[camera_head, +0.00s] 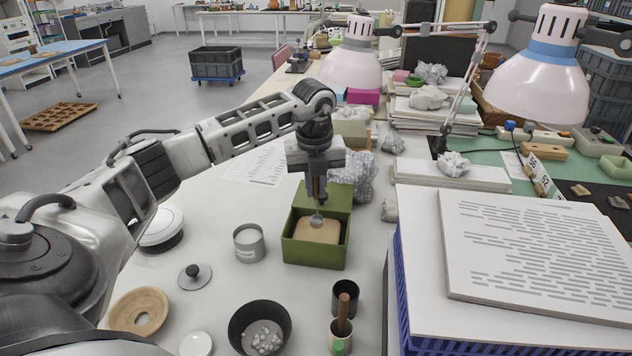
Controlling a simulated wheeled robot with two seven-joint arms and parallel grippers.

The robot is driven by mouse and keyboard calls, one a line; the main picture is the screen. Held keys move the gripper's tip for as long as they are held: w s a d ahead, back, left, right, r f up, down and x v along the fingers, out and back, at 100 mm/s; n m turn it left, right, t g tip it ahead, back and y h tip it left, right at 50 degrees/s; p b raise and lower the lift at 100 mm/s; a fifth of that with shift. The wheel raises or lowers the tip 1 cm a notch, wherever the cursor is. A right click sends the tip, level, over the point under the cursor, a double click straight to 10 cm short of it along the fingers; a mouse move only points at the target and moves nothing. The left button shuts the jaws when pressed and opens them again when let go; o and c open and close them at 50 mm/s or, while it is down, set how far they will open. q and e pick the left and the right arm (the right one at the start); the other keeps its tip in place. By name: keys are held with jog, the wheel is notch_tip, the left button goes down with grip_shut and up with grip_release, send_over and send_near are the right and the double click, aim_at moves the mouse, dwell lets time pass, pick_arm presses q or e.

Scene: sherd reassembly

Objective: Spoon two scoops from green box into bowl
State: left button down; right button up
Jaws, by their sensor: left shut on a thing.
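The green box (313,254) stands open on the white table, with a tan, sand-like filling (318,231) inside. My left gripper (316,192) points down above the box, shut on a spoon (316,218) whose bowl is at or just above the filling. I cannot tell whether the spoon touches it. A dark bowl (236,325) with pale grey lumps in it sits at the front, left of and nearer than the box. Other bowl-like things are a wooden ring-shaped dish (115,312) at the front left. My right gripper is not in view.
A grey tin (249,243) and a knobbed lid (194,276) stand left of the box. A black cup (345,297) and a cup with a wooden handle (341,331) stand right of the bowl. A blue crate (402,290) topped with printed sheets blocks the right. Two lamps (545,70) stand behind.

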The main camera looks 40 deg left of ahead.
aim_at(316, 198)
pick_arm(q)
jog(key=shift+w+f+b, duration=0.15)
jog(key=shift+f+b, duration=0.7)
jog(key=shift+f, duration=0.7)
jog(key=shift+w+a+f+b, duration=0.1)
jog(key=shift+f+b, duration=0.4)
jog(key=shift+f, duration=0.45)
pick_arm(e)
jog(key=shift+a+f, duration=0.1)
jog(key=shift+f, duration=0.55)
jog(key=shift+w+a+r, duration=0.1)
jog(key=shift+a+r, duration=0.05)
